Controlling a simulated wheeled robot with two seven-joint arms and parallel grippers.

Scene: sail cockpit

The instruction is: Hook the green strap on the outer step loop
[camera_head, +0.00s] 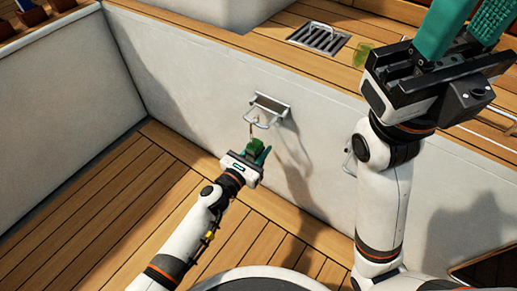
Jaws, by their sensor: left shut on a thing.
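My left gripper (257,157) is low at the centre, in front of the white wall, with its jaws shut on the small green strap (255,144). A thin metal hook shows just above the strap, close to a metal step loop (265,122) under a bracket on the wall. I cannot tell whether hook and loop touch. A second metal loop (348,160) on the wall is partly hidden by my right arm; which one is the outer is not clear. My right gripper (468,20) is large at the top right, its teal fingers apart and nothing visible between them.
A teak ledge (225,38) with a metal grate (318,38) runs above the wall. A translucent green thing (362,55) is on the ledge beside my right gripper. The slatted teak floor (110,215) at the left is clear. A metal rail (490,127) is at the right.

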